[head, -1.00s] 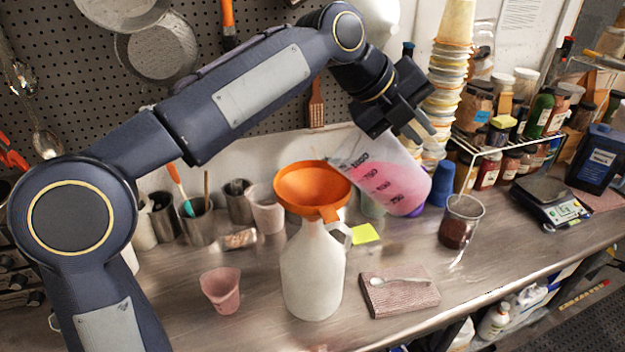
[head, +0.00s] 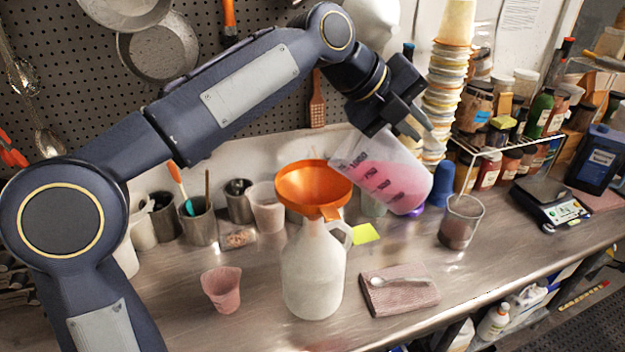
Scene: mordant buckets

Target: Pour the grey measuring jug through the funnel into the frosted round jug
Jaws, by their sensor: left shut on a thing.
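The grey measuring jug (head: 385,172) is translucent with dark markings and holds pink liquid. It is tilted, its mouth end to the left beside the orange funnel (head: 313,190). The funnel sits in the neck of the frosted round jug (head: 312,275), which stands upright on the bench. My left gripper (head: 412,132) is shut on the measuring jug from above right and holds it off the bench. No stream of liquid is visible, and the inside of the frosted jug cannot be seen. My right gripper is not in view.
A pink cup (head: 222,290) stands left of the frosted jug. A folded cloth with a spoon (head: 400,290) lies to its right. A glass beaker (head: 460,220) and a scale (head: 548,202) stand farther right. Metal cups (head: 198,222) line the back left.

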